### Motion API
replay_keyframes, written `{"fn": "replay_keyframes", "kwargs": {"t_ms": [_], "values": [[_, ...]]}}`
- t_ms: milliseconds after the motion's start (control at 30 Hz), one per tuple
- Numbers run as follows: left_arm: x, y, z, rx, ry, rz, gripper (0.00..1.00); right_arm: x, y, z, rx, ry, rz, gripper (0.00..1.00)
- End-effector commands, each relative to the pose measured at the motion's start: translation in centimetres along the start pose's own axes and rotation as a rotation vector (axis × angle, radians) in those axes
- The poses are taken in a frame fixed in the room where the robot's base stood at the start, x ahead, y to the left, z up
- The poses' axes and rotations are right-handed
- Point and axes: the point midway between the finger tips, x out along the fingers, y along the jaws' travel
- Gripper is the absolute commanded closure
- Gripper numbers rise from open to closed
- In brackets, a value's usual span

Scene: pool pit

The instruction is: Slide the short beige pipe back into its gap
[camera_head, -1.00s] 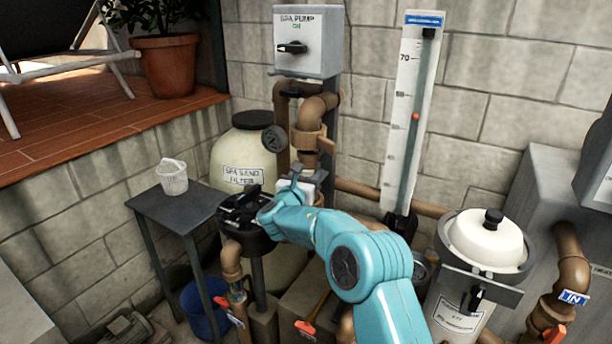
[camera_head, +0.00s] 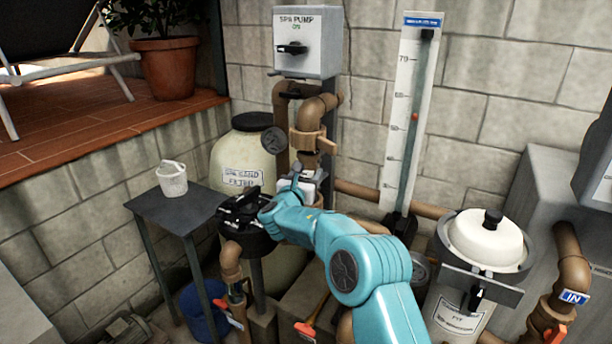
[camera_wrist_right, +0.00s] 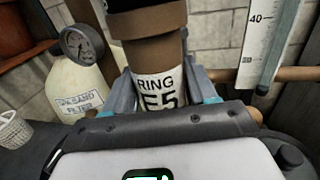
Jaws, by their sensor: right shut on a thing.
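My right gripper (camera_head: 298,184) is in front of the upright pipework below the switch box. It is shut on a short brown-beige pipe piece (camera_wrist_right: 160,62) with a white label reading "RING E5". In the right wrist view the gripper's fingers (camera_wrist_right: 165,88) stand on both sides of this piece. A wider brown collar (camera_wrist_right: 146,18) shows directly above it. I cannot tell whether the two touch or the piece is fully seated. Its lower end is hidden by the gripper. In the head view the labelled piece is mostly hidden. My left gripper is not in view.
A spa sand filter (camera_head: 240,160), a black-topped valve (camera_head: 245,215) and a round gauge (camera_wrist_right: 82,45) are close left of my gripper. A tall flow scale (camera_head: 408,110) and a white-lidded canister (camera_head: 485,240) stand right. A small table (camera_head: 150,207) holds a white basket (camera_head: 172,180).

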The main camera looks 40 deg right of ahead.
Motion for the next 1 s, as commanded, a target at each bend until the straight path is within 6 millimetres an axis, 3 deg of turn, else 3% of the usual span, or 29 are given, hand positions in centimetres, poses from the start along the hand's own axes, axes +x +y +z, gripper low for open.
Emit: {"fn": "replay_keyframes", "kwargs": {"t_ms": [33, 367, 400, 500, 1000], "values": [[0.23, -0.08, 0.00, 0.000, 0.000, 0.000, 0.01, 0.63, -0.81, -0.38, -0.001, 0.001, -0.015, 0.97], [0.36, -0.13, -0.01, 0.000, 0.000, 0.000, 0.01, 0.86, -0.85, -0.68, -0.002, 0.005, -0.014, 0.97], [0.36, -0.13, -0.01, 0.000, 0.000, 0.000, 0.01, 0.85, -0.85, -0.71, -0.003, 0.005, -0.014, 0.40], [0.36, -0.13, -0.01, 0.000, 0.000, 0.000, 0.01, 0.81, -0.80, -0.75, -0.003, 0.006, -0.013, 0.13], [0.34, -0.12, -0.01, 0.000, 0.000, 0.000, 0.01, 0.64, -0.54, -0.67, -0.003, 0.005, -0.007, 0.15]]}}
